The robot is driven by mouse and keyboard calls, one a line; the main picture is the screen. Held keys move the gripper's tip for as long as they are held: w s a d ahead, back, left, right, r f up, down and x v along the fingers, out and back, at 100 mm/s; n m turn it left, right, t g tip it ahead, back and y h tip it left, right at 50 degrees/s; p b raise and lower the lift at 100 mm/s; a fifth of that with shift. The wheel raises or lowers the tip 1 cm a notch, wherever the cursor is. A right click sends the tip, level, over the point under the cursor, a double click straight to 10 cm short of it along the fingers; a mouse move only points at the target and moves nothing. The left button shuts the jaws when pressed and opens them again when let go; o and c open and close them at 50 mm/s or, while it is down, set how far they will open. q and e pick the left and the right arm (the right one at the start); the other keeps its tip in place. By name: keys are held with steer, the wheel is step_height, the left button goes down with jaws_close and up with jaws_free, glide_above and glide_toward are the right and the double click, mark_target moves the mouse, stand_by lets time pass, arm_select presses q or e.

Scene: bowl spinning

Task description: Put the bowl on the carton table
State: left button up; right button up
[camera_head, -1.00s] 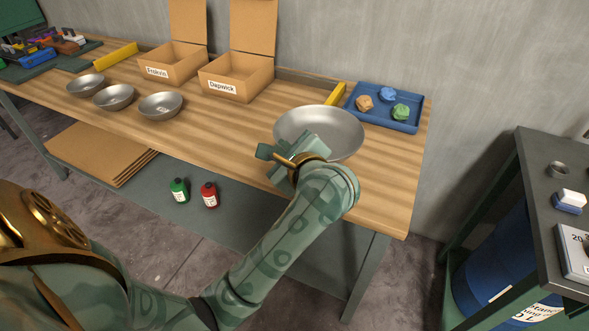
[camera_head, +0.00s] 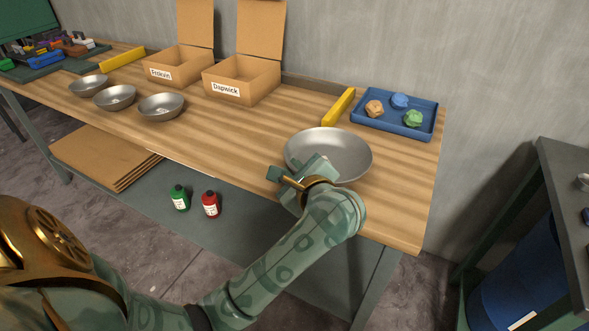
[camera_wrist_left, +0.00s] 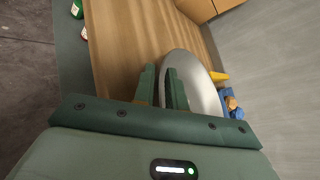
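A large, shallow metal bowl (camera_head: 338,150) is over the right part of the wooden carton table (camera_head: 235,132), close to the surface; whether it touches the wood is hard to tell. It looks about level. My left gripper (camera_head: 303,172) is at the bowl's front-left rim. In the left wrist view, its two fingers (camera_wrist_left: 161,82) stand close together on either side of the rim of the bowl (camera_wrist_left: 203,88), and appear shut on it. The fingers partly cover the rim. My right gripper is not in view.
Two open cartons (camera_head: 245,88) stand at the back, one labelled Dapwick. Three small bowls (camera_head: 160,107) sit left. A blue tray (camera_head: 425,130) with coloured lumps and a yellow bar (camera_head: 340,106) are behind the large bowl. A dark table (camera_head: 562,190) stands right.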

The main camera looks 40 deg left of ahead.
arm_select(q)
steer(key=shift+o, duration=0.7)
steer(key=shift+r, duration=0.2)
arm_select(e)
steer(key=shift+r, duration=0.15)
